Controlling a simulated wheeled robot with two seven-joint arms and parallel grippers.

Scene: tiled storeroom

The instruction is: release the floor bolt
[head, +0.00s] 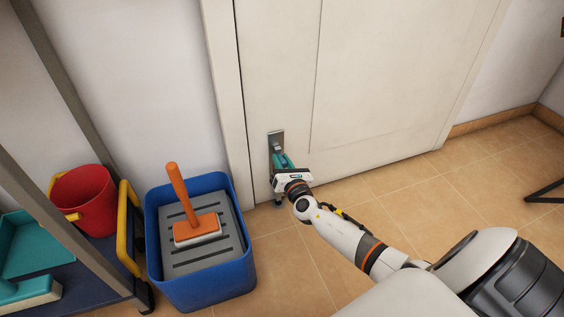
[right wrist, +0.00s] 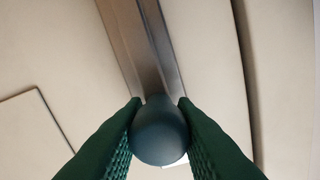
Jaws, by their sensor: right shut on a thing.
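The floor bolt's metal plate (head: 276,137) is fixed low on the cream door (head: 275,70), near the door's left edge. My right gripper (head: 281,160) reaches down to it. In the right wrist view, its green fingers (right wrist: 160,128) are shut on the bolt's dark rounded knob (right wrist: 160,138), one finger on each side. Behind the knob, the metal plate (right wrist: 122,25) and a rod run along the door. In the head view the gripper hides the knob and most of the bolt's lower part. My left gripper is not in view.
A blue bin (head: 205,288) holding a grey slotted insert and an orange-handled brush (head: 186,205) stands left of the door. A shelf cart with a red bucket (head: 85,203) is at far left.

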